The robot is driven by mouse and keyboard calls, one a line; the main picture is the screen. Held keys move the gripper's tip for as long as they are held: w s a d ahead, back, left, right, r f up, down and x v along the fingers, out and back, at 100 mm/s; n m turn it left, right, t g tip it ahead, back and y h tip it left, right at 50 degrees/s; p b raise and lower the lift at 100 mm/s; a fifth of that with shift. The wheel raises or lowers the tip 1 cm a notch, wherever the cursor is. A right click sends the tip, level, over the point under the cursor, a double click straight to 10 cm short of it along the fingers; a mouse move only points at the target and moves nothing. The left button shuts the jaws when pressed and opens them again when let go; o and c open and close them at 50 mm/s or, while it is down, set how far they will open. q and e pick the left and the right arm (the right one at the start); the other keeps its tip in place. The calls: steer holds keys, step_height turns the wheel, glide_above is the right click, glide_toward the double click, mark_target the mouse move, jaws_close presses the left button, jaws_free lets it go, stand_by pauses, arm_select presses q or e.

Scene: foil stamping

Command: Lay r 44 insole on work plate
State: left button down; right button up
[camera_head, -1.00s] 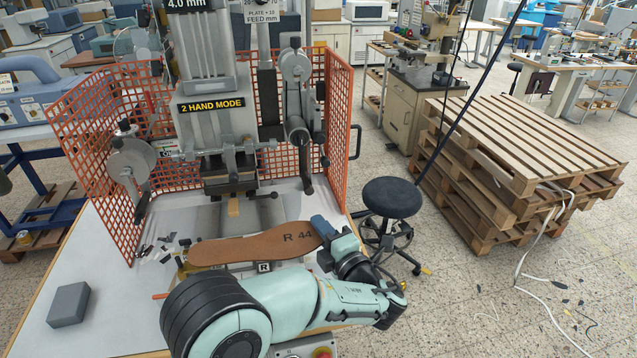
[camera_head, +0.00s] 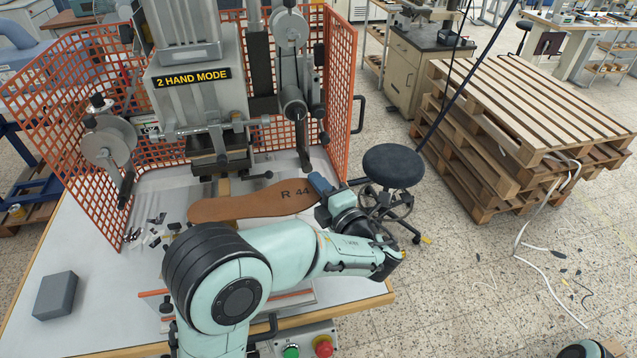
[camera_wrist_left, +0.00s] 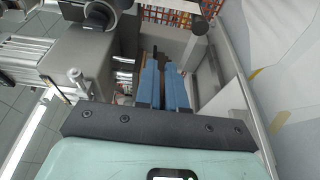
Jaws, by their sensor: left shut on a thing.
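The brown insole marked R 44 (camera_head: 250,206) is held level in front of the stamping press (camera_head: 190,95), its narrow middle and left end reaching left below the press head (camera_head: 222,162). My left gripper (camera_head: 321,186) is shut on its right end, beside the printed mark. The blue fingers (camera_wrist_left: 165,85) also show close together in the left wrist view, where the insole is not clearly visible. I cannot make out the work plate distinctly; the insole and my left arm cover much of the area below the press head. My right gripper is out of view.
An orange mesh guard (camera_head: 340,75) surrounds the press at the sides and back. A grey block (camera_head: 56,295) lies on the bench at left, and dark scraps (camera_head: 155,232) lie near the guard. Green and red buttons (camera_head: 322,345) sit at the front. A stool (camera_head: 391,165) stands to the right.

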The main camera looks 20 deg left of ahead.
arm_select(q)
steer(key=shift+f+b, duration=0.65)
steer(key=shift+f, duration=4.95)
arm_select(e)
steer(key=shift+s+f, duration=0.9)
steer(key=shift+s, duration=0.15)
arm_select(q)
steer(key=shift+p, duration=0.35)
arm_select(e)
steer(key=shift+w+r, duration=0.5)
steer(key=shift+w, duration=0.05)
arm_select(q)
steer(key=shift+f+p, duration=0.15)
steer(key=shift+p, duration=0.15)
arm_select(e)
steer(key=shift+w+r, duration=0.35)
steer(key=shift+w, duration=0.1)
arm_select(q)
steer(key=c, duration=1.1)
jaws_free()
steer(key=shift+c, duration=0.2)
